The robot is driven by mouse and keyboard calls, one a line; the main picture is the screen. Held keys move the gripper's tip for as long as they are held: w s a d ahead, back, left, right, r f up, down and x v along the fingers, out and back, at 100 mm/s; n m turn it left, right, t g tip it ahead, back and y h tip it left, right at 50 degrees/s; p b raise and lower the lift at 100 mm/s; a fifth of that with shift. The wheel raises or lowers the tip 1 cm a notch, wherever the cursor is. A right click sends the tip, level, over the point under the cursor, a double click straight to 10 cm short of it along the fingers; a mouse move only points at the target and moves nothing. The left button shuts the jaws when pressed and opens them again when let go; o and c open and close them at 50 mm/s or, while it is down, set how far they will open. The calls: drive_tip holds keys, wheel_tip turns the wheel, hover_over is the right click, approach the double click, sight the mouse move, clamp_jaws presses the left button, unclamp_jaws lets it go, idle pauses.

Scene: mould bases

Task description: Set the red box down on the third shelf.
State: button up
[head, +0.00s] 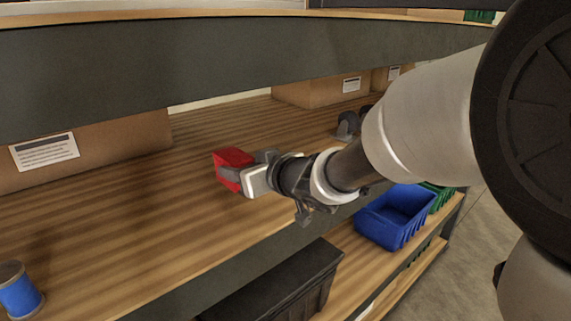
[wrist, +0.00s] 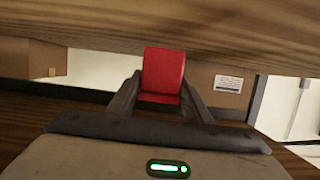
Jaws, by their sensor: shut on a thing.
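The red box (head: 232,158) is held at the end of my arm, over the front part of a wooden shelf (head: 130,235) in the head view. The wrist view shows the red box (wrist: 163,72) between the two dark fingers of my gripper (wrist: 162,98). My gripper (head: 240,178) is shut on it. I cannot tell from the head view whether the box touches the shelf or hangs just above it. The pictures do not show which shelf counts as the third.
A labelled cardboard box (head: 110,150) stands at the back left, another (head: 310,92) at the back. A blue spool (head: 18,292) stands front left. Dark objects (head: 348,125) stand right, behind my arm. Below are a black bin (head: 290,285) and a blue bin (head: 395,217). A dark beam (head: 220,60) crosses above.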

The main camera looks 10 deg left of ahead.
drive_tip(key=shift+f+b, duration=0.35)
drive_tip(key=shift+f, duration=1.4)
drive_tip(key=shift+f, duration=0.2)
drive_tip(key=o, duration=1.3)
drive_tip(key=shift+o, duration=0.2)
